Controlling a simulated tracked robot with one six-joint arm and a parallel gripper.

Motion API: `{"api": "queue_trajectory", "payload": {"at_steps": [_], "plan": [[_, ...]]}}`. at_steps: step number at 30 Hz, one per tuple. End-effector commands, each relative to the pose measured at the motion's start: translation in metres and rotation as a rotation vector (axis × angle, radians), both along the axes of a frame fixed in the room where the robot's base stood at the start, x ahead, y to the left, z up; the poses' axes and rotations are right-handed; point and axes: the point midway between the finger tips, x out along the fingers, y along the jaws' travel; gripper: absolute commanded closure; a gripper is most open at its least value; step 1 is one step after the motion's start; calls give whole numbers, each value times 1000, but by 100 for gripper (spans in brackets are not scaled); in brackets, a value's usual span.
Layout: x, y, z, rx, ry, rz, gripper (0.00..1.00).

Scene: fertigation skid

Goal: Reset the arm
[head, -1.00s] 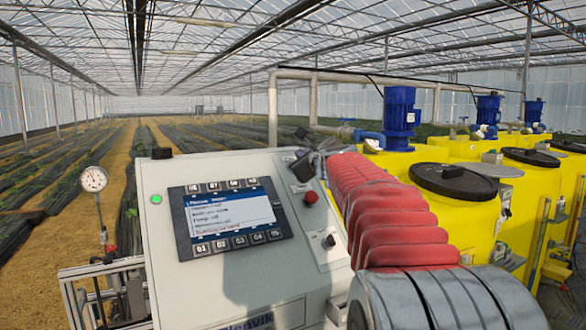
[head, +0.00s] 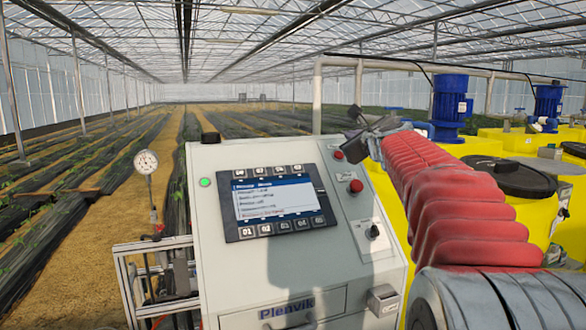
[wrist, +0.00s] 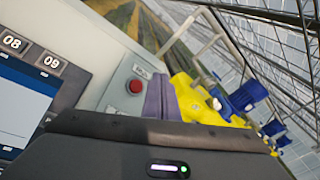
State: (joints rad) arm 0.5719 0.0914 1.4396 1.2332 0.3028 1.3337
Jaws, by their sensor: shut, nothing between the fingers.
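My gripper (head: 356,114) is at the end of my red-sleeved arm, beside the upper right corner of the control panel (head: 235,275) in the head view. It looks shut and empty, though its fingers are small there. In the wrist view its dark body fills the bottom, with the panel tilted behind it. The panel's lit screen (head: 275,200) shows a menu with text lines too small to read surely. A red button (head: 356,186) sits right of the screen, with a smaller red one (head: 338,155) above it. A black selector knob (head: 374,231) is below.
Yellow tanks (head: 500,150) with blue motors (head: 450,105) stand to the right, behind my arm. A pressure gauge (head: 146,162) on a post is left of the panel. A grey pipe frame (head: 318,95) rises behind. Crop rows extend beyond.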

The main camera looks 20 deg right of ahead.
Motion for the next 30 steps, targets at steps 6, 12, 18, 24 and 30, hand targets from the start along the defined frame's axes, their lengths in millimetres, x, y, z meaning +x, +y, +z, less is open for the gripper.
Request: {"api": "queue_trajectory", "payload": {"at_steps": [6, 12, 18, 24, 30], "plan": [[-1, 6, -1, -15, 10, 9, 100], [-8, 54, -17, -168, 106, 100, 100], [-34, 136, -56, -462, 269, 278, 100], [-75, 208, -106, -776, 415, 479, 100], [-129, 265, -161, -1093, 531, 693, 100]]}}
